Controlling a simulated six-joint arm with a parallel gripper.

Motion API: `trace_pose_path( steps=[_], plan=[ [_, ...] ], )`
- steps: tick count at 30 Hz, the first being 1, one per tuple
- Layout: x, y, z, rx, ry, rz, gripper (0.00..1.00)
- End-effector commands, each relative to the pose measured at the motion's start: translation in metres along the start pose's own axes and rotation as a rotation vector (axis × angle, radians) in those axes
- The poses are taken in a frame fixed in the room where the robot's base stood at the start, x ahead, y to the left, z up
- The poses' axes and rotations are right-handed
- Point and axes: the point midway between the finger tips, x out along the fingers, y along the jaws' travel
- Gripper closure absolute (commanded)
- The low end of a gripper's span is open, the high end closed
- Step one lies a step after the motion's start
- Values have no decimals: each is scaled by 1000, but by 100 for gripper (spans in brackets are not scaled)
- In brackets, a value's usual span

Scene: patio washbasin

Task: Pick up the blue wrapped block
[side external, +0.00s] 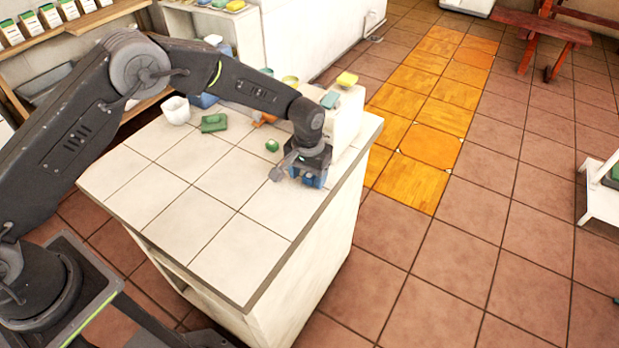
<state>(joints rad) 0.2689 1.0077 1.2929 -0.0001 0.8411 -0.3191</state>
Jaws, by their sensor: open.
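My gripper (303,172) is low over the right edge of the white tiled counter (220,205), pointing down. Its jaws are open. A small blue block (314,181) shows right at the fingertips, mostly hidden by the gripper. I cannot tell whether it sits fully between the fingers or touches them.
A white box (347,118) with a teal piece (330,99) and a yellow piece (347,79) on top stands close behind my gripper. A green ball (272,145), a green block (214,122) and a white cup (176,110) are further left. The front counter is clear.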

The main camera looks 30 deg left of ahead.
Motion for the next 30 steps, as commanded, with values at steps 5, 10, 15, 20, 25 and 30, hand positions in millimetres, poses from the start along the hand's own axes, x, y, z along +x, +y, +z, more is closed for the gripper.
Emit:
trace_pose_path(
  steps=[5, 10, 15, 20, 25, 30],
  plan=[
    [2, 0, 0, 0, 1, 0, 38],
    [2, 0, 0, 1, 1, 0, 46],
    [2, 0, 0, 1, 0, 0, 62],
    [2, 0, 0, 1, 0, 0, 78],
    [2, 0, 0, 1, 0, 0, 91],
    [2, 0, 0, 1, 0, 0, 92]
  ],
)
